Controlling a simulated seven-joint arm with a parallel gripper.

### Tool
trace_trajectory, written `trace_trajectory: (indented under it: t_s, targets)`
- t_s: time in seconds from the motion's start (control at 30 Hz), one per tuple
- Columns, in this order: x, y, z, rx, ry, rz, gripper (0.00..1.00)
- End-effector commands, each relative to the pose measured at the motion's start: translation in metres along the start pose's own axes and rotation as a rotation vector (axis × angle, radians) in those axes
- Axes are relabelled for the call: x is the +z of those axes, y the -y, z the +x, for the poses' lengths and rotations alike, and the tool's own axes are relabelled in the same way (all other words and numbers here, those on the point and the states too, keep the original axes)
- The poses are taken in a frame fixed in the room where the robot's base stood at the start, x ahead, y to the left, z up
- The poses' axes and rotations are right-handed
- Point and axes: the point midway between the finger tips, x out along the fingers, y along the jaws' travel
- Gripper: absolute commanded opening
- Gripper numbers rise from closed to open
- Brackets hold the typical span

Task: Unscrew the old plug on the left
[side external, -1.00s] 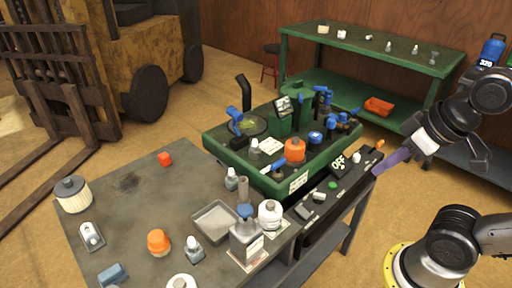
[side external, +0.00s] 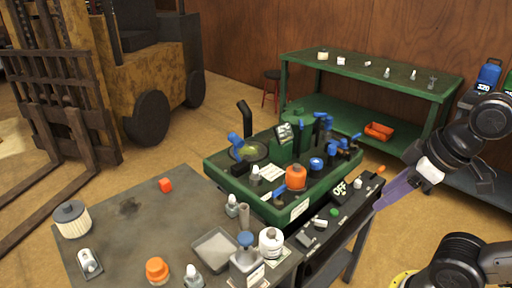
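A green machine deck (side external: 228,175) stands mid-picture in the side external view. A small grey-and-white plug-like part (side external: 255,175) stands upright at its left front; I cannot tell for sure that it is the old plug. An orange-capped part (side external: 296,178) stands to its right, and a blue-handled part (side external: 235,143) behind it. My gripper (side external: 424,178) hangs at the right, beyond the deck's right end and well apart from the plug-like part. A purple, see-through shape reaches from it down to the left. The fingers are too small and dark to tell open from shut.
A grey table (side external: 125,208) in front holds a metal tray (side external: 215,250), bottles, an orange cap (side external: 157,270) and a filter (side external: 72,220). A dark tool tray (side external: 345,207) runs along the deck's right front. A green shelf (side external: 370,70) and a forklift (side external: 150,70) stand behind.

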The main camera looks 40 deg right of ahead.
Motion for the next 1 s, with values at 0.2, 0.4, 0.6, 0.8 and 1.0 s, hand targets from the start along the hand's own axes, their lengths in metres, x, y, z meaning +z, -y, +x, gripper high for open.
trace_trajectory:
  t_s: [0.2,0.4,0.6,0.8,1.0]
  targets:
    - [-0.056,-0.009,-0.043,0.008,-0.023,-0.278,0.7]
    - [-0.126,-0.022,-0.063,-0.002,0.016,-0.509,0.7]
    - [-0.201,-0.037,-0.058,-0.032,0.075,-0.716,0.7]
    - [-0.266,-0.054,-0.026,-0.077,0.135,-0.877,0.7]
    - [-0.317,-0.07,0.03,-0.134,0.197,-0.991,0.7]
